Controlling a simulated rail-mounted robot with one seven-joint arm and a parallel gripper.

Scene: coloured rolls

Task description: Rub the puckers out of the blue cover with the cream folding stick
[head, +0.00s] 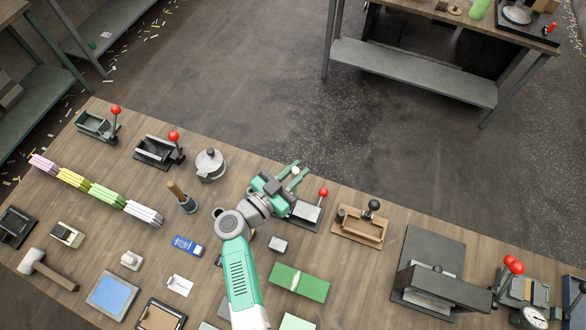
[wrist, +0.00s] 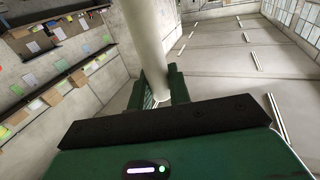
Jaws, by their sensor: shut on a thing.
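My gripper (head: 297,170) is raised at the far side of the wooden bench, its green fingers pointing away. It is shut on a pale cream stick, whose end (head: 295,172) shows between the fingers in the head view. In the wrist view the stick (wrist: 150,40) is a thick, smooth cream rod rising between the green fingers (wrist: 158,92). A smaller blue piece with white marks (head: 188,245) lies left of my arm. I cannot tell which is the cover, and puckers are too small to see.
The bench is crowded. A red-knobbed press (head: 306,212) stands just beside my gripper, with a wooden tray (head: 361,226) to its right. A round grey pot (head: 210,165) and a handled tool (head: 183,197) stand left. Green sheets (head: 299,282) lie right of my arm.

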